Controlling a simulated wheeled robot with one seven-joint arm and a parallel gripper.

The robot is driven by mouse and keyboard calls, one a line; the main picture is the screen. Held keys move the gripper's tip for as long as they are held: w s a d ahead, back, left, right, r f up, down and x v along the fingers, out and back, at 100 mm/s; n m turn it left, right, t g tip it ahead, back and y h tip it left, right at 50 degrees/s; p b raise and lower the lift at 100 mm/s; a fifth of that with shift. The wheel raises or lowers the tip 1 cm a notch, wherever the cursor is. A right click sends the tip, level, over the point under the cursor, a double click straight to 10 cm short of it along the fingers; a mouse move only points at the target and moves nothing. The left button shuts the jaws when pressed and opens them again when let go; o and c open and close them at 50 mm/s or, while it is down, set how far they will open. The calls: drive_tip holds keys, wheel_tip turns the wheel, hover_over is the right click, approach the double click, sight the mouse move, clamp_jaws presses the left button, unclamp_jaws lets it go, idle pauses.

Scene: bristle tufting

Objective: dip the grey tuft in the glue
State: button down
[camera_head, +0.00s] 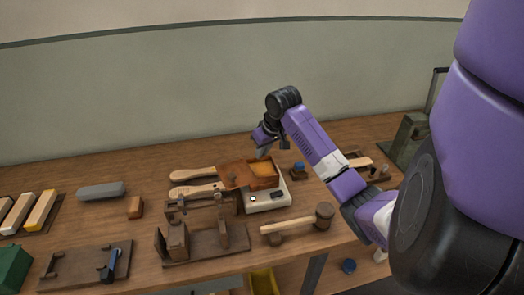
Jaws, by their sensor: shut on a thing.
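My gripper (263,145) is above and at the back of the open brown glue box (249,185), pointing down. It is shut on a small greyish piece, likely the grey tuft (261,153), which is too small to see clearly. The tuft's lower end is just over the amber glue (262,169) in the box. I cannot tell whether it touches the glue. The box sits on a pale heater base (268,201) with a dark display.
Two wooden brush handles (195,175) lie left of the box. A small blue-topped jar (298,168) stands to the right. The back of the bench is clear.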

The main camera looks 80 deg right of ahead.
wheel_tip(320, 180, down, 3)
drive_tip(key=shift+r+b, duration=0.1)
drive_tip(key=shift+b, duration=0.55)
drive_tip(key=shift+f+b, duration=0.45)
drive_tip(key=shift+f, duration=0.65)
drive_tip(key=shift+p, duration=0.35)
wheel_tip(320, 180, up, 8)
drive_tip(key=p, duration=0.7)
drive_tip(key=shift+f, duration=0.25)
idle(0.9)
